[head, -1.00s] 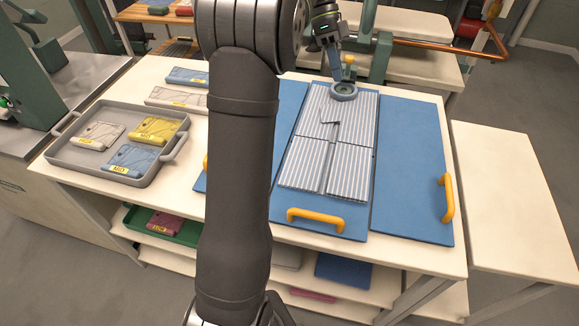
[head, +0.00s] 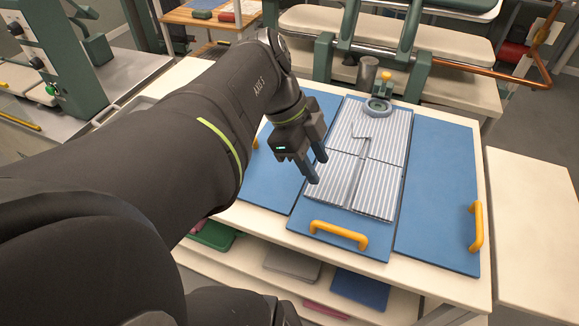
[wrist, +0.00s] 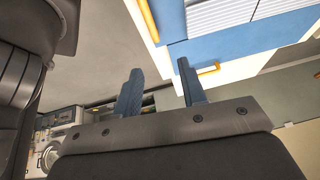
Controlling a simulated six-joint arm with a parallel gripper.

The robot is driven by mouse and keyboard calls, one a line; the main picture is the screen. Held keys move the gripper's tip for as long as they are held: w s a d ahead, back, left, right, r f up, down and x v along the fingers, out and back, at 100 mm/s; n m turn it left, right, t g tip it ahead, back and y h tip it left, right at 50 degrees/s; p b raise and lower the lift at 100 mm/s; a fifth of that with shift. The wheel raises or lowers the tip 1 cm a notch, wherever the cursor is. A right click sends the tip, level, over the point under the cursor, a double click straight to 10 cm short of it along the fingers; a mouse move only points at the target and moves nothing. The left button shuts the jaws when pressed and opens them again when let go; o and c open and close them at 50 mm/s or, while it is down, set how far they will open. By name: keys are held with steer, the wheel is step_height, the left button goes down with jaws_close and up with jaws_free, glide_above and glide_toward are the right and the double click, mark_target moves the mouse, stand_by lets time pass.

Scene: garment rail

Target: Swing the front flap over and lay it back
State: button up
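A striped shirt (head: 375,140) lies flat on the middle of the blue folding board. The front flap (head: 381,242) is the near middle panel, lying flat under the shirt's lower end, with a yellow handle (head: 338,234) at its near edge. My gripper (head: 319,170) is open and empty, left of the shirt, its fingers pointing down toward the board and overlapping the shirt's left side in the picture. Its height above the board is hard to tell. In the wrist view both fingers (wrist: 159,82) are apart, with blue panel (wrist: 222,45) and a yellow handle (wrist: 208,69) beyond them.
A grey-blue ring (head: 378,106) lies at the shirt's far end. The right flap (head: 438,190) and left flap (head: 262,180) lie flat. A side table (head: 535,220) is bare. My arm hides the table's left part.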

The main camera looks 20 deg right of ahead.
steer(key=s+a+t, duration=0.1)
steer(key=s+a, duration=0.1)
steer(key=a, duration=0.1)
glide_toward(338, 229)
steer(key=shift+h, duration=0.3)
steer(key=x, duration=0.8)
steer(key=shift+s+a+f, duration=0.1)
steer(key=shift+a+f, duration=0.05)
steer(key=shift+f, duration=0.1)
steer(key=shift+c, duration=0.5)
jaws_close()
